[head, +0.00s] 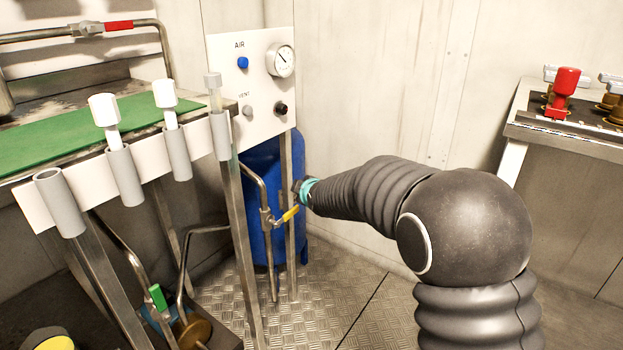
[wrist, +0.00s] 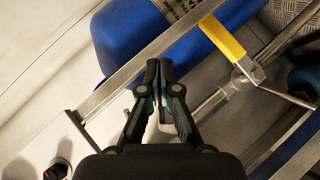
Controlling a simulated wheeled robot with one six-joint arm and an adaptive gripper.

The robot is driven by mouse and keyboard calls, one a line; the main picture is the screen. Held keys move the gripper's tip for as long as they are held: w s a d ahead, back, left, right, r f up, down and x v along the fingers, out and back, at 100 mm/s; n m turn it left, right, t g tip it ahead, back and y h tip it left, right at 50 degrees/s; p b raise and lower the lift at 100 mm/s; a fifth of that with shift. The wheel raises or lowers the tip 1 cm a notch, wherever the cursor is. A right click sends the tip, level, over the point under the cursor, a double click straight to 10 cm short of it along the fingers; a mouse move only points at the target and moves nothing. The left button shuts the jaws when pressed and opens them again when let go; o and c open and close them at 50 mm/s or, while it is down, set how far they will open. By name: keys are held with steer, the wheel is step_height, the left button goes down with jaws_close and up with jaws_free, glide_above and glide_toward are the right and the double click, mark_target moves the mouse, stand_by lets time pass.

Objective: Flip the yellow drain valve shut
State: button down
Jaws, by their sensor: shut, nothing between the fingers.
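The yellow drain valve handle (head: 291,213) sits on a thin metal pipe in front of the blue tank. In the head view it sticks out to the right and slightly up from the pipe. In the wrist view the yellow handle (wrist: 222,37) is at the upper right, angled across the pipe from the valve body (wrist: 246,72). My gripper (wrist: 159,70) is shut and empty, with its fingertips to the left of the handle and apart from it. In the head view my gripper (head: 303,188) is just above and right of the handle, its fingers mostly hidden.
A metal upright (head: 291,250) stands close to the handle; the wrist view shows a metal bar (wrist: 118,86) near my fingertips. The blue tank (head: 258,170) is behind. A white AIR/VENT panel (head: 262,85) is above. Open plate floor (head: 330,300) lies below.

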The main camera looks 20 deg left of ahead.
steer(key=s+d+r+p, duration=0.1)
steer(key=d+r, duration=0.3)
steer(key=shift+s+d+r+p, duration=0.2)
steer(key=shift+d+r+p, duration=0.1)
steer(key=shift+p, duration=0.1)
steer(key=s+d+f+m+g+h, duration=0.45)
steer(key=s+d+f+m, duration=0.35)
steer(key=d, duration=0.4)
steer(key=s+d+r+m+h, duration=0.1)
steer(key=s+d+r+m, duration=0.2)
steer(key=s+d, duration=0.6)
steer(key=s+d+r+m+h+p, duration=0.1)
steer(key=s+d+r+m, duration=0.3)
steer(key=s+d, duration=0.6)
steer(key=s+d+r+m+h, duration=0.1)
steer(key=s+d+r+m, duration=0.3)
steer(key=s+d, duration=0.5)
steer(key=shift+s+d+r+p, duration=0.15)
steer(key=shift+s+d+p, duration=0.25)
steer(key=shift+s, duration=0.2)
